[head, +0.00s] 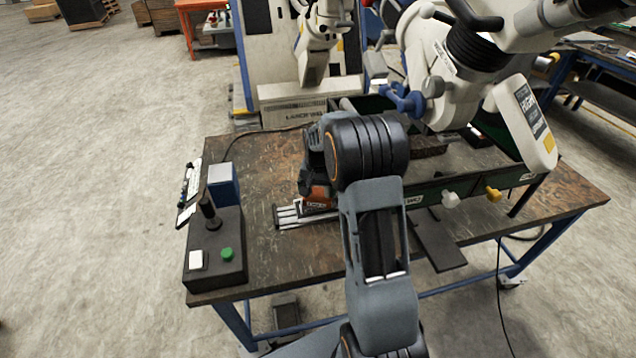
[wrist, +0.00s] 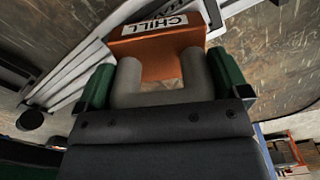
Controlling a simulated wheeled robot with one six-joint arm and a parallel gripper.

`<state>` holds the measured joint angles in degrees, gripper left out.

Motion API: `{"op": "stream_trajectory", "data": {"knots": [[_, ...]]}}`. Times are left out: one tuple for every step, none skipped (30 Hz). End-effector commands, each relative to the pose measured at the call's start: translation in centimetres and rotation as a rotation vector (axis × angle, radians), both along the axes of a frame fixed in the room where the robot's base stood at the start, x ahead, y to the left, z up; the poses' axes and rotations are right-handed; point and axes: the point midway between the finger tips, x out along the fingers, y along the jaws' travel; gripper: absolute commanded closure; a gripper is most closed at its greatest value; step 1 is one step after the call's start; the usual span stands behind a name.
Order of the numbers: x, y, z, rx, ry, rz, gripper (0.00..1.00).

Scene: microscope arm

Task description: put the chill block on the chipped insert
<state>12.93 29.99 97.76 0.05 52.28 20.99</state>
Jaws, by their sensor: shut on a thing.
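The chill block (wrist: 158,58) is a copper-orange block with a white label reading "CHILL" in the wrist view. My gripper (wrist: 163,90) is shut on it, with a grey finger on each side. In the head view the orange block (head: 318,196) shows below my gripper (head: 316,188), partly hidden by my wrist. It is over or beside pale metal bars (head: 290,216) on the table; I cannot tell whether it touches them. The bars also run behind the block in the wrist view (wrist: 72,78). I cannot make out which piece is the chipped insert.
The worn table (head: 270,165) carries a control box (head: 215,255) with a lever and green button at left. A large white microscope arm (head: 440,65) overhangs the right side, above a green-edged tray (head: 475,182).

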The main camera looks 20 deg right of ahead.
Motion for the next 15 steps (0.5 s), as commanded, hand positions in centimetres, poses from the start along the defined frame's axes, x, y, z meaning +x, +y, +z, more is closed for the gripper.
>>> {"op": "stream_trajectory", "data": {"knots": [[0.14, -0.04, 0.18, -0.002, -0.006, 0.000, 0.80], [0.15, -0.04, 0.18, -0.001, -0.007, 0.000, 0.80], [0.15, -0.04, 0.19, -0.001, -0.007, 0.000, 0.80], [0.15, -0.04, 0.20, -0.001, -0.007, 0.000, 0.80], [0.15, -0.04, 0.20, -0.001, -0.007, 0.000, 0.80], [0.15, -0.04, 0.21, -0.001, -0.007, 0.000, 0.80], [0.14, -0.04, 0.20, -0.001, -0.007, 0.000, 0.80], [0.14, -0.04, 0.18, -0.001, -0.007, 0.000, 0.80], [0.14, -0.04, 0.12, -0.001, -0.007, 0.000, 0.80], [0.14, -0.04, 0.06, -0.001, -0.007, 0.000, 0.80], [0.14, -0.04, -0.02, -0.002, -0.007, 0.000, 0.80], [0.14, -0.04, -0.14, -0.002, -0.006, 0.000, 0.80], [0.01, -0.01, -0.36, -0.001, -0.001, 0.000, 0.05], [0.01, -0.01, -0.32, -0.001, -0.001, 0.000, 0.02], [0.00, 0.00, -0.32, -0.001, -0.001, 0.000, 0.00]]}}
